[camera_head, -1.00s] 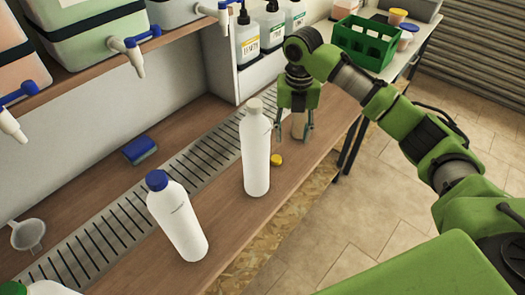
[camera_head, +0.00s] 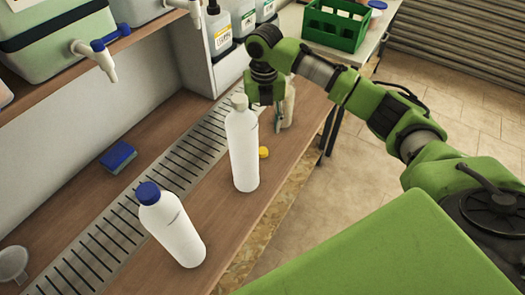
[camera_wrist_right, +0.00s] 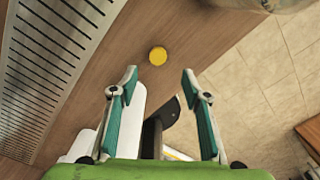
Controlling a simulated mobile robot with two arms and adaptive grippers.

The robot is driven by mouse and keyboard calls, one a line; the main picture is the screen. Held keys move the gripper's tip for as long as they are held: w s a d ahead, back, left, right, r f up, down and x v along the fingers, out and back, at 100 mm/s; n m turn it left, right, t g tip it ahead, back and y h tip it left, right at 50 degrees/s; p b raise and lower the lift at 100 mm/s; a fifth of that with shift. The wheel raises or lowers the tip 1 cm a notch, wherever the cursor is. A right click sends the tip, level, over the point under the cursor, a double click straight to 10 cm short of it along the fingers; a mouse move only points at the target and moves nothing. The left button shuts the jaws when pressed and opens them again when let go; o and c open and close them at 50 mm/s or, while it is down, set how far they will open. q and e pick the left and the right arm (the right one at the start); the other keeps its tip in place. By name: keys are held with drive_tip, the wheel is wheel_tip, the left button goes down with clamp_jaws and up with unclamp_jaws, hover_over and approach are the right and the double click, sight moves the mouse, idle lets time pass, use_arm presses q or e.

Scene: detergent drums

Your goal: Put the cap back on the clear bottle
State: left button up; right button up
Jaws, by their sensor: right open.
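The yellow cap (camera_head: 263,152) lies on the wooden counter, just right of the tall white bottle (camera_head: 243,150). In the right wrist view the cap (camera_wrist_right: 158,56) lies beyond the fingertips, near the middle between them. A pale bottle (camera_head: 289,106), probably the clear one, stands behind the cap, partly hidden by my right gripper (camera_head: 277,120). Whether its top is bare cannot be seen. My right gripper is open and empty, pointing down above the counter; its teal-padded fingers (camera_wrist_right: 158,80) are apart. My left gripper is out of view.
A blue-capped white bottle (camera_head: 170,225) stands nearer on the left. A slotted metal drain strip (camera_head: 110,215) runs along the counter, with a blue sponge (camera_head: 118,157) behind it. Dispenser taps (camera_head: 100,58) overhang on the left. A green crate (camera_head: 338,25) stands at the back.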

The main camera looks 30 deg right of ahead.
hover_over(263, 150)
drive_tip(key=shift+w+d+f, duration=0.1)
drive_tip(key=shift+d+f, duration=0.05)
drive_tip(key=shift+f, duration=2.05)
drive_tip(key=shift+f, duration=0.1)
wheel_tip(263, 150, down, 5)
drive_tip(key=shift+p, duration=0.35)
drive_tip(key=c, duration=0.8)
